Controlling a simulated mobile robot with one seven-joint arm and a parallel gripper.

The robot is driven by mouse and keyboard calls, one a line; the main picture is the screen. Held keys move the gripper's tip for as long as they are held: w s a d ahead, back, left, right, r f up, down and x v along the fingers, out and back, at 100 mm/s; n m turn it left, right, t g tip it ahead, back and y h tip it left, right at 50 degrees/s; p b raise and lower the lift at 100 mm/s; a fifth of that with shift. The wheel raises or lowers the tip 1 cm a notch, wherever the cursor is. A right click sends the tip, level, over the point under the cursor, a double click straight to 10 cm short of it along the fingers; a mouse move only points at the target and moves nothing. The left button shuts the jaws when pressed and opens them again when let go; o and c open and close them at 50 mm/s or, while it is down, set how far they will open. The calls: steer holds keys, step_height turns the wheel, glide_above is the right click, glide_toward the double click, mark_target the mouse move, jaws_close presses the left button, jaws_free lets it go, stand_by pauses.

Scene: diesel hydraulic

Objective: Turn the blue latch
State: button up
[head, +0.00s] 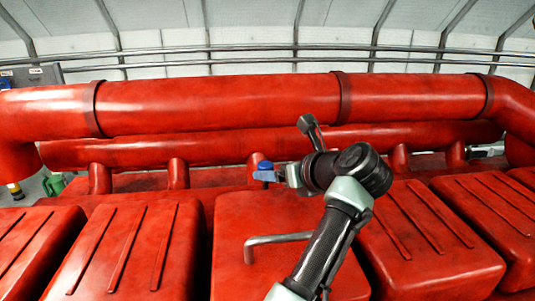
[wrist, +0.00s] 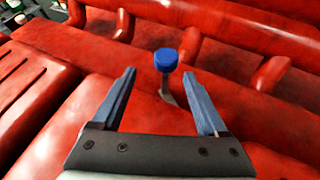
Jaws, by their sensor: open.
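The blue latch (wrist: 166,60) has a round blue cap on a short grey stem that rises from the red engine surface. In the wrist view it stands a little beyond and between the fingertips of my gripper (wrist: 168,78). The two bluish fingers are apart, with nothing held between them. In the head view the blue cap (head: 265,166) shows just above my gripper (head: 268,175), which points left at the end of my arm. I cannot tell from these views whether the fingers touch the latch.
Large red pipes (head: 220,102) run across behind the latch, with short red pipe stubs (head: 178,173) below. Ribbed red covers (head: 125,250) fill the front. A grey bent handle (head: 275,240) sits on the middle cover, below my arm. Air above the covers left of my gripper is clear.

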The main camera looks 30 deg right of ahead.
mark_target(266, 164)
steer(key=s+a+r+m+h+p, duration=0.1)
steer(key=s, duration=0.1)
steer(key=s+a+r+m+h+p, duration=0.1)
steer(key=a+h, duration=0.1)
steer(key=s+a+r+m+h+p, duration=0.1)
steer(key=s+h, duration=0.1)
steer(key=shift+s+a+r, duration=0.25)
steer(key=shift+s+r, duration=0.05)
steer(key=shift+r, duration=0.05)
steer(key=shift+s+r+m, duration=0.15)
steer(key=shift+s+m, duration=0.05)
steer(key=shift+m, duration=0.1)
steer(key=p+x, duration=0.4)
steer(key=x, duration=0.9)
steer(key=shift+s+d+p, duration=0.1)
steer(key=shift+d+p, duration=0.1)
steer(key=shift+p, duration=0.15)
jaws_close()
